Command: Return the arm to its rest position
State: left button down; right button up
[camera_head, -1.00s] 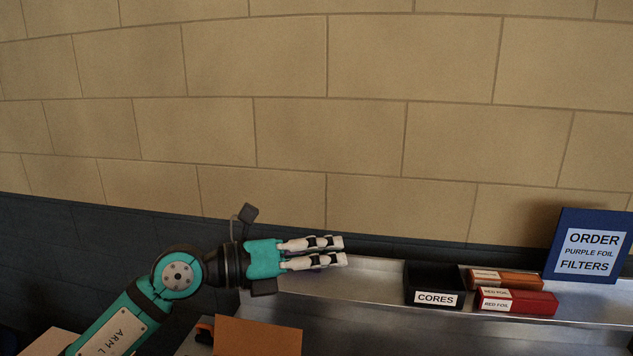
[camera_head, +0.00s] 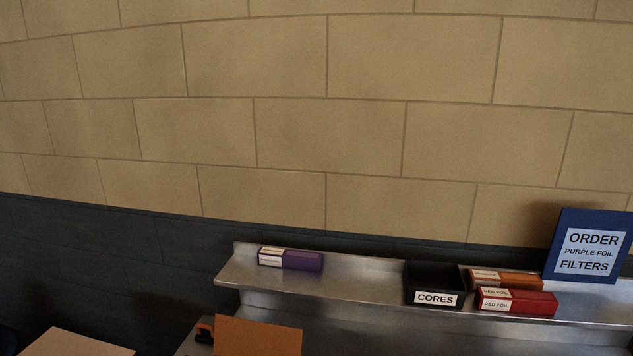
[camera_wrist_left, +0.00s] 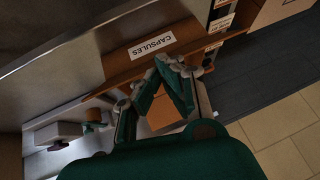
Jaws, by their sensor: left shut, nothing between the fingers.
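My left arm is out of the head view. In the left wrist view my left gripper (camera_wrist_left: 168,78) shows its green and grey fingers at the middle of the picture, shut and with nothing held. Beyond it lies an orange-brown surface with a white CAPSULES label (camera_wrist_left: 153,44). In the head view a purple box (camera_head: 298,260) with a white label lies on the left part of the metal shelf (camera_head: 365,270), with no gripper near it. My right gripper is in neither view.
On the shelf stand a black CORES bin (camera_head: 430,276), an orange box (camera_head: 518,280), a RED FOIL box (camera_head: 530,302) and a blue ORDER sign (camera_head: 590,219) reading purple foil, filters. An orange panel (camera_head: 258,338) stands below. The shelf between purple box and bin is clear.

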pick_arm(q)
jog(key=s+f+g+h, duration=0.1)
jog(key=s+f+g, duration=0.3)
jog(key=s, duration=0.5)
jog(key=s+d+f+g+b, duration=0.2)
jog(key=f+b, duration=1.1)
jog(key=f, duration=2.8)
jog(key=s+a+f+b, duration=0.2)
jog(key=s+f+b, duration=0.2)
jog(key=s+f, duration=0.4)
jog(key=s+a+f+b, duration=0.1)
jog(key=s+f+b, duration=0.4)
jog(key=s+f, duration=0.4)
notch_tip(320, 180, down, 6)
jog(key=shift+a+f+g, duration=0.15)
jog(key=shift+a+g, duration=0.25)
jog(key=shift+s, duration=0.1)
jog(key=shift+s, duration=0.1)
